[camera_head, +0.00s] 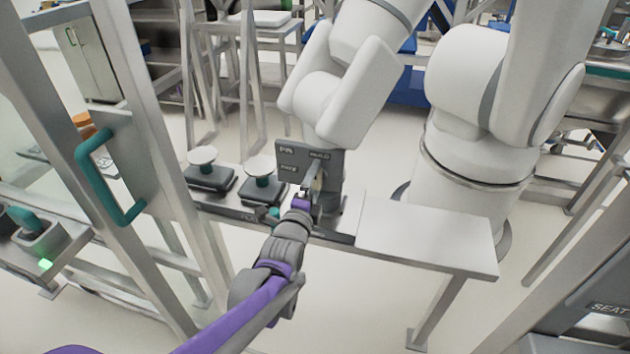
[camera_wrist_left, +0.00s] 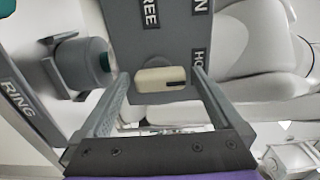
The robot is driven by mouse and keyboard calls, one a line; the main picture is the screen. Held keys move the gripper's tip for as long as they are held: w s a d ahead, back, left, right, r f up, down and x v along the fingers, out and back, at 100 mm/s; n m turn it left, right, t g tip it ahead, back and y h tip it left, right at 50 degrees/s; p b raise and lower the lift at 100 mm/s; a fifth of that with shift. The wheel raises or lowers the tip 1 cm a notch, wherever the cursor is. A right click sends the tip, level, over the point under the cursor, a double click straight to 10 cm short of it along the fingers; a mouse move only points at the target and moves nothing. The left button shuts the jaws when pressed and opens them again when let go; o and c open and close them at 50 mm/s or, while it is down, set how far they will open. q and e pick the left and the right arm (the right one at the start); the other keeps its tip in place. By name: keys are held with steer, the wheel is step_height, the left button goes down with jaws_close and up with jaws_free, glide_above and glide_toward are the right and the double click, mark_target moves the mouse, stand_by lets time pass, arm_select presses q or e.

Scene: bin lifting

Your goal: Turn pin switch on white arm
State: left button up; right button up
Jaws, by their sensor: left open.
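In the left wrist view, a beige switch knob (camera_wrist_left: 150,78) with a small dark mark stands out from this panel, beside the partly cut-off labels. My left gripper (camera_head: 312,182) is in front of the panel. Its two fingers are open, one on each side of the knob, with gaps visible on both sides. My right gripper is in neither view.
A narrow steel bench (camera_head: 425,232) runs beneath the panel, clear at its right end. Two grey devices with round pale tops (camera_head: 203,157) stand on it to the left. A glass door frame with a teal handle (camera_head: 97,175) is at the left.

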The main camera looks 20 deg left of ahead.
arm_select(q)
steer(key=s, duration=1)
steer(key=shift+d, duration=0.15)
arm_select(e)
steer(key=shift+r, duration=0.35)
arm_select(q)
steer(key=shift+p, duration=0.3)
steer(key=s+f+n+g+p, duration=0.2)
steer(key=s+n+g+p, duration=0.3)
steer(key=s+n, duration=0.4)
steer(key=s+d+f+n+g+p, duration=0.1)
steer(key=s+n+g+p, duration=0.3)
steer(key=s, duration=0.9)
steer(key=f+n+g, duration=0.1)
steer(key=n+g, duration=0.2)
steer(key=n, duration=0.1)
steer(key=shift+f+n+g+h+p, duration=0.2)
steer(key=shift+n+g+h+p, duration=0.1)
steer(key=shift+n+p, duration=0.1)
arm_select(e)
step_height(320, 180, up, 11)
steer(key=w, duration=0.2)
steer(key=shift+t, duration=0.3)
arm_select(q)
steer(key=shift+d, duration=0.1)
steer(key=shift+c, duration=0.3)
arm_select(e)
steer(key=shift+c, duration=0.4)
